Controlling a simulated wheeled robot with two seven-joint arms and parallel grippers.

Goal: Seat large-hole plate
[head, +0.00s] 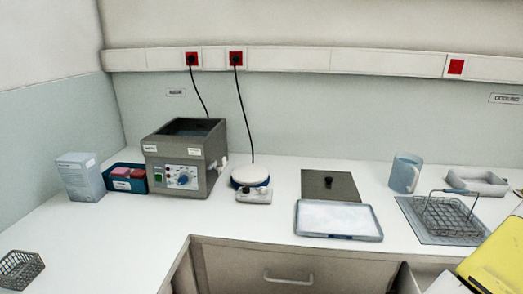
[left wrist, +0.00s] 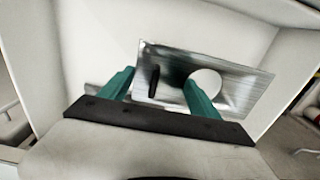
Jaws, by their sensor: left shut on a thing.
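My left gripper (left wrist: 158,92) has teal fingers and is shut on the plate; the exact contact is hard to make out. Neither this gripper nor the plate shows in the head view. A grey box-shaped bath (head: 185,158) with an open top and a control dial stands on the bench in the head view. My right gripper is in neither view.
On the bench are a white round-topped device (head: 250,177), a grey lid with a black knob (head: 345,187), a pale tray (head: 338,220), a jug (head: 406,173) and a wire basket (head: 447,216). Left are a blue box (head: 122,183) and a carton (head: 80,178). The front-left bench is mostly clear.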

